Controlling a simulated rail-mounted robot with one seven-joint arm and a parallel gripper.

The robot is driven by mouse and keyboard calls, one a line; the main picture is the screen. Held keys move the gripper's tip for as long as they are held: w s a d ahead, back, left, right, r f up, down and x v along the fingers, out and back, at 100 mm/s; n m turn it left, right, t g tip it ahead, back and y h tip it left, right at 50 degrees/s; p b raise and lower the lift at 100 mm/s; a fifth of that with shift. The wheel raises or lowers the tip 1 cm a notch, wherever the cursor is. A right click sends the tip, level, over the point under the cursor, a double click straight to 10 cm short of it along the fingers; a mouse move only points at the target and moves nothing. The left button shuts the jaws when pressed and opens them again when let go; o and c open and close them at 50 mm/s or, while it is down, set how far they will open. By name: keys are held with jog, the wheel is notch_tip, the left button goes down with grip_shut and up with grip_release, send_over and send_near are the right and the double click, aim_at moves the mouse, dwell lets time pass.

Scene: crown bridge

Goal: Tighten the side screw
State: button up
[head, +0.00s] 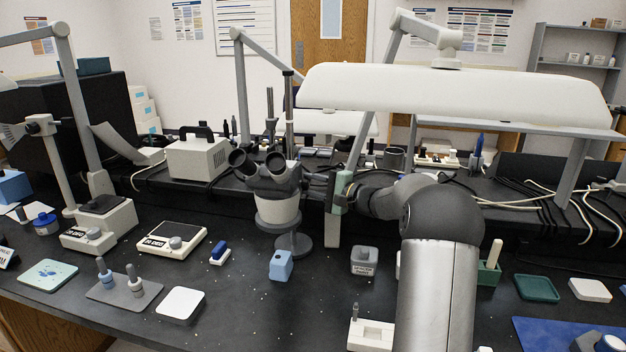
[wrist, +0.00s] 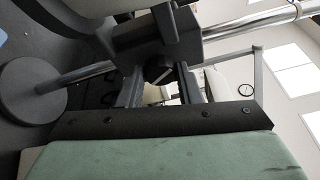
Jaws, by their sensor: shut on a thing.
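The stereo microscope (head: 278,205) stands on a round base (head: 294,244) near the middle of the bench. In the wrist view its dark clamp block (wrist: 150,32) sits on a shiny post (wrist: 75,72). The side screw (wrist: 158,72) is a dark knob on the clamp's near side. My gripper (wrist: 160,76) is shut on this knob, with one grey finger on each side. In the head view my arm reaches in from the right and the green-grey gripper body is right beside the microscope. The fingertips and screw cannot be made out there.
A blue block (head: 281,265) and a grey labelled container (head: 364,261) stand in front of the microscope. A white lamp shade (head: 455,95) hangs above my arm. A white box device (head: 198,158) stands behind left. Some bare bench lies at front centre.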

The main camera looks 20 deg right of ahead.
jog(key=m+p, duration=0.2)
jog(key=m+g+p, duration=0.1)
jog(key=m+p, duration=0.1)
jog(key=p, duration=0.1)
jog(key=shift+r, duration=0.4)
jog(key=m+g+p, duration=0.1)
jog(key=m+p, duration=0.1)
jog(key=p, duration=0.1)
jog(key=shift+f, duration=0.15)
jog(key=shift+g, duration=0.3)
jog(key=shift+f, duration=0.1)
jog(key=o, duration=1)
jog(key=shift+c, duration=0.2)
jog(key=shift+d, duration=0.1)
jog(key=b+v, duration=0.1)
jog(key=v, duration=1.6)
jog(key=shift+s, duration=0.2)
